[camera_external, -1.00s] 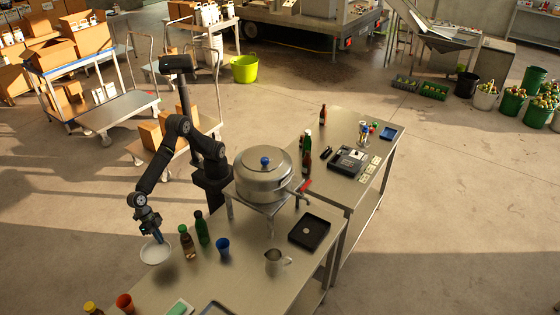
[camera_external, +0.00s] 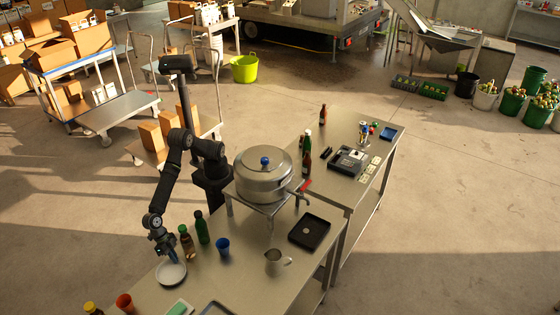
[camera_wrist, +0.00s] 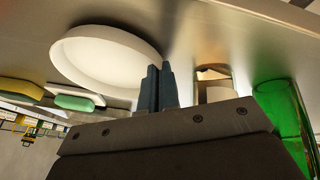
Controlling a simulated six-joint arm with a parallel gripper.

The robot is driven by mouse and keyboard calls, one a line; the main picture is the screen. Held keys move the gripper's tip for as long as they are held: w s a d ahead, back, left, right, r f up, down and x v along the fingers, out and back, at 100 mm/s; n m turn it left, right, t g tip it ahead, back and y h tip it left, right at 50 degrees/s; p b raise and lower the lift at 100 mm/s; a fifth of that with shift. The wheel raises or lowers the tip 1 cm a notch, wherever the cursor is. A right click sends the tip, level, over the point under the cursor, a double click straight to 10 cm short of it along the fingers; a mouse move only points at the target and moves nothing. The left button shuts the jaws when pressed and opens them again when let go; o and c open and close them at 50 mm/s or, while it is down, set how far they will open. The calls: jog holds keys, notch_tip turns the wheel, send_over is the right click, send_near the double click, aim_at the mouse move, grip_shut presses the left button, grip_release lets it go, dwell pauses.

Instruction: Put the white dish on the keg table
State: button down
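The white dish (camera_external: 171,273) is a shallow round dish at the left edge of the keg table (camera_external: 250,285). It looks about level; I cannot tell whether it touches the steel top or hovers just above it. My gripper (camera_external: 173,258) points down at the dish's far rim. In the wrist view my fingers (camera_wrist: 158,88) are close together on the rim of the dish (camera_wrist: 105,62), and the pinched part is hidden. The keg (camera_external: 264,178) stands on a raised stand on the same table.
A brown bottle (camera_external: 187,243) and a green bottle (camera_external: 202,228) stand right beside my gripper. A blue cup (camera_external: 223,247), a metal jug (camera_external: 275,262), a black tray (camera_external: 309,232) and an orange cup (camera_external: 125,303) are also on the table. The top right of the dish is bare.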

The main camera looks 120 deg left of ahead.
jog(key=shift+f, duration=0.15)
jog(key=c, duration=1.7)
grip_release()
jog(key=v, duration=1.2)
jog(key=shift+r, duration=0.2)
